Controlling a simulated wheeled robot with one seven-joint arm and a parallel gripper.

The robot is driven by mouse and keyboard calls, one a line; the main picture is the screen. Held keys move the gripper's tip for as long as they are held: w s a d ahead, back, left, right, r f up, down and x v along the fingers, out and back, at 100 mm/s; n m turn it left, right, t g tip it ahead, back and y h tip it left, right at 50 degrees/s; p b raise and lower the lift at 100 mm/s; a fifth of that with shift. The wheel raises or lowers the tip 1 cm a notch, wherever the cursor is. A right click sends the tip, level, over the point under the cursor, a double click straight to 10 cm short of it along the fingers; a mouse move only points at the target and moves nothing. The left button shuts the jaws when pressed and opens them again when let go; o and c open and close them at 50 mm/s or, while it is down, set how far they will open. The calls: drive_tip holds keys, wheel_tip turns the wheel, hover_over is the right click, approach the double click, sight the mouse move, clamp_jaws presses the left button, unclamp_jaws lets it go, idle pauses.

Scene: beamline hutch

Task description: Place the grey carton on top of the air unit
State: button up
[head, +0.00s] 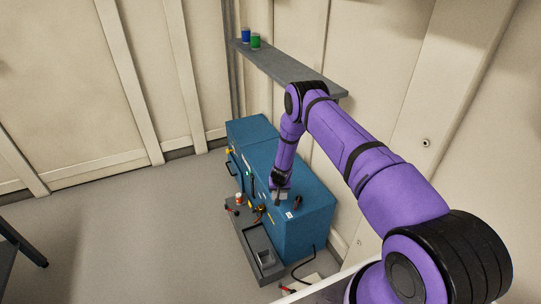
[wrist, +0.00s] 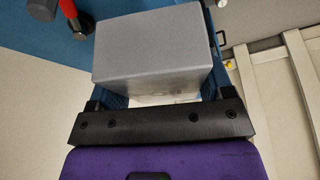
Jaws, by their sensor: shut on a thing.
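My gripper (head: 279,183) is shut on the grey carton, in front of the blue air unit (head: 312,205) in the head view. In the wrist view the grey carton (wrist: 152,47) sits between the two fingers (wrist: 155,98), its plain grey face toward the camera. In the head view only a small grey patch of the carton (head: 281,196) shows below the gripper. A blue surface (wrist: 125,8) shows behind the carton in the wrist view. I cannot tell whether the carton touches the unit.
A dark tray (head: 262,275) with small coloured items runs along the unit's front. A black fitting (head: 298,202) is on or by the unit. A wall shelf (head: 285,68) holds a blue can (head: 246,35) and green can (head: 256,41). The floor (head: 130,235) at left is clear.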

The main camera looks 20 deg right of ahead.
drive_tip(key=shift+s+d+f, duration=0.1)
drive_tip(key=shift+d+f, duration=0.05)
drive_tip(key=shift+f, duration=0.4)
drive_tip(key=shift+d+f, duration=0.1)
drive_tip(key=shift+f, duration=0.45)
hover_over(298, 184)
drive_tip(key=shift+s+a+f, duration=0.1)
drive_tip(key=shift+s+f, duration=0.15)
drive_tip(key=shift+f, duration=0.2)
drive_tip(key=shift+s+a+f, duration=0.1)
drive_tip(key=shift+s+f, duration=0.1)
drive_tip(key=shift+f, duration=1.9)
drive_tip(key=shift+f, duration=0.1)
drive_tip(key=o, duration=1)
drive_tip(key=shift+o, duration=0.2)
drive_tip(key=shift+s+r, duration=0.1)
drive_tip(key=shift+r, duration=0.5)
drive_tip(key=v, duration=1.1)
drive_tip(key=shift+a, duration=0.2)
